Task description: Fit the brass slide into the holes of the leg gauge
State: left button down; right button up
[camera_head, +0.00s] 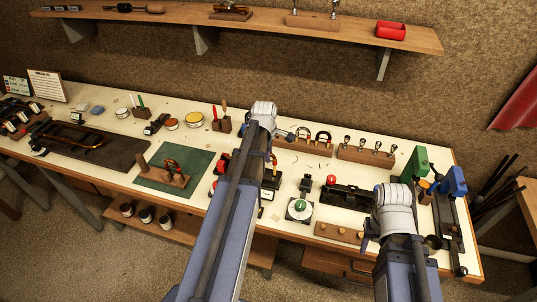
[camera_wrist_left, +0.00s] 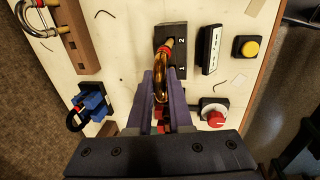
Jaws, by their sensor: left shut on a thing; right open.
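The brass slide (camera_wrist_left: 161,84), a curved tube with a red band near its far end, is gripped between the fingers of my left gripper (camera_wrist_left: 161,92) in the left wrist view. The leg gauge (camera_wrist_left: 180,62) is a dark block marked 1 and 2, right at the far end of the slide. The slide overlaps the gauge's left side in the picture; I cannot tell whether its legs are in the holes. In the head view my left arm hides most of this spot. My right gripper (camera_head: 393,212) is over the right part of the bench, open, its fingers mostly hidden.
A black bar (camera_wrist_left: 211,48), a yellow button (camera_wrist_left: 247,47) and a red knob (camera_wrist_left: 214,116) lie to the right. A green mat (camera_head: 197,196) lies left in the head view.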

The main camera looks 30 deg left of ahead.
pick_arm(q)
jog(key=shift+f+b, duration=2.25)
jog(key=shift+f, duration=0.1)
jog(key=c, duration=0.8)
grip_release()
jog(key=shift+o, duration=0.2)
jog(key=shift+r, duration=0.1)
notch_tip(320, 180, up, 8)
jog(key=s+p, duration=0.1)
jog(key=p, duration=0.6)
jog(key=shift+s+d+f+p, duration=0.2)
jog(key=shift+s+p, duration=0.05)
jog(key=shift+p, duration=0.15)
